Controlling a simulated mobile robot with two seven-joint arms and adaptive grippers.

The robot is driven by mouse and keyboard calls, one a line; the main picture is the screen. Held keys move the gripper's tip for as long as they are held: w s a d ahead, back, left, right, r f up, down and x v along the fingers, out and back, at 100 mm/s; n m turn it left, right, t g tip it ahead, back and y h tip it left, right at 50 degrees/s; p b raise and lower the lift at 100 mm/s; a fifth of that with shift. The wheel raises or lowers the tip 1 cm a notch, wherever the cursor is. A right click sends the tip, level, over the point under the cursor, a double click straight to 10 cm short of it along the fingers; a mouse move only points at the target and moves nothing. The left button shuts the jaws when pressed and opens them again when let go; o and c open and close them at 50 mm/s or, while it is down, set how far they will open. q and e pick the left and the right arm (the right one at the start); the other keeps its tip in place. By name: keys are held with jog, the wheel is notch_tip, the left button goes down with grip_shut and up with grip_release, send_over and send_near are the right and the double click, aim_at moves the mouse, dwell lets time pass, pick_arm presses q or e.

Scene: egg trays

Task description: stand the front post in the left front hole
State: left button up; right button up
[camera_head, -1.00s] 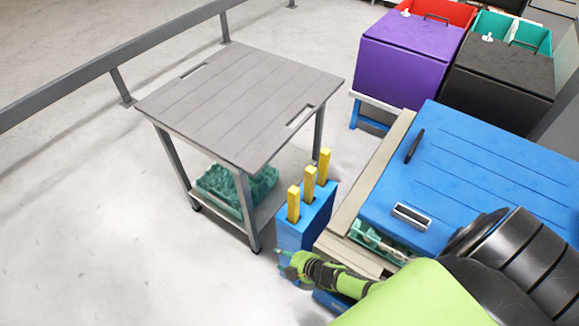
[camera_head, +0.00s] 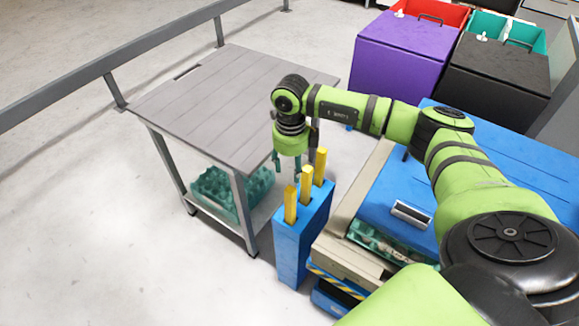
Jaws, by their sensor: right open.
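Three yellow posts stand upright in a row in a blue block-shaped holder (camera_head: 289,262). The front post (camera_head: 290,206) is nearest to me, with the middle post (camera_head: 306,186) and the far post (camera_head: 320,166) behind it. My right gripper (camera_head: 287,168) points down, open and empty, above and just left of the middle and far posts, near the right edge of the grey slatted cart (camera_head: 215,105). I cannot make out a left front hole on the cart top. My left gripper is out of view.
Green egg trays (camera_head: 220,190) lie on the cart's lower shelf. A blue-lidded unit (camera_head: 510,165) stands right of the holder, under my right arm. Purple (camera_head: 408,58) and black (camera_head: 497,80) bins stand behind. The cart top is bare; floor at left is free.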

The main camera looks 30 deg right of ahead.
aim_at(290, 189)
notch_tip(290, 189, down, 10)
jog(key=b, duration=0.6)
jog(key=shift+a+b, duration=0.1)
jog(key=shift+b, duration=0.3)
jog(key=c, duration=0.9)
jog(key=o, duration=0.9)
jog(key=shift+r, duration=0.2)
notch_tip(290, 189, up, 10)
jog(key=p, duration=0.7)
jog(key=shift+f, duration=0.15)
